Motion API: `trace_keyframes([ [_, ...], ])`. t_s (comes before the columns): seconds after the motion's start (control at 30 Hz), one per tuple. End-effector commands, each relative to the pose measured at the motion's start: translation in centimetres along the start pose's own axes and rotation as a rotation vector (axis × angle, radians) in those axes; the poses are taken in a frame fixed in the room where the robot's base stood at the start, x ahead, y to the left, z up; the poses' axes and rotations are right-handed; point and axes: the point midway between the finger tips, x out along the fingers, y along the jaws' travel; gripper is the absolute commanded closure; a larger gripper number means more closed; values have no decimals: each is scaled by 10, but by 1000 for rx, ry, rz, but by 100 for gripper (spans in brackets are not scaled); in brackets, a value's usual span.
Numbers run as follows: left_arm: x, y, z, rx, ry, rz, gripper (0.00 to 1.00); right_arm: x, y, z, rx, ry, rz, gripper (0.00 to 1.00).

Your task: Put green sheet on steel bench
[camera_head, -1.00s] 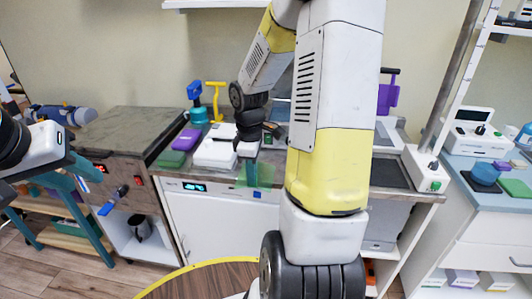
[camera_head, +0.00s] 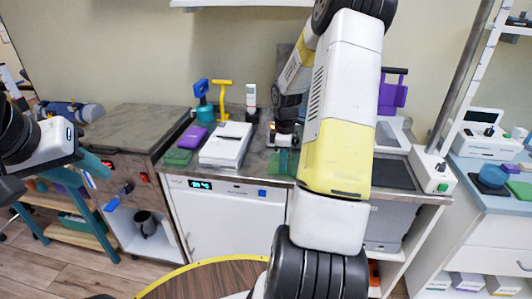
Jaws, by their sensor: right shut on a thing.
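The green sheet (camera_head: 284,163) is thin and see-through. It hangs from my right gripper (camera_head: 284,146) at the front edge of the steel bench (camera_head: 257,159). My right gripper is shut on it; the fingers are small and partly hidden by my own arm. I cannot tell whether the sheet touches the bench top. My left gripper (camera_head: 78,156) is at the left edge, in front of the dark cabinet and away from the bench. Its finger opening is not clear.
On the bench stand a white flat device (camera_head: 226,145), a purple pouch (camera_head: 191,137), a dark green block (camera_head: 178,156) and a teal bottle (camera_head: 204,110). A dark panel (camera_head: 393,172) lies to the right. A bare strip shows between the white device and the sheet.

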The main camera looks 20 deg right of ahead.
Motion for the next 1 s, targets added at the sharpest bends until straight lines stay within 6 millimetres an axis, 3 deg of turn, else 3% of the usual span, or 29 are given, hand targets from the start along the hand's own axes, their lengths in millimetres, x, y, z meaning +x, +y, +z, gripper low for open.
trace_keyframes([
  [0.47,0,0,0,0,0,0,64,8,0,0,0,0,0,100],
  [0.5,0,0,0,0,0,0,64,8,0,0,0,0,1,87],
  [0.6,0,0,0,0,0,0,64,8,0,0,0,0,1,71],
  [1.0,0,0,0,0,0,0,64,0,1,0,1,1,4,71],
])
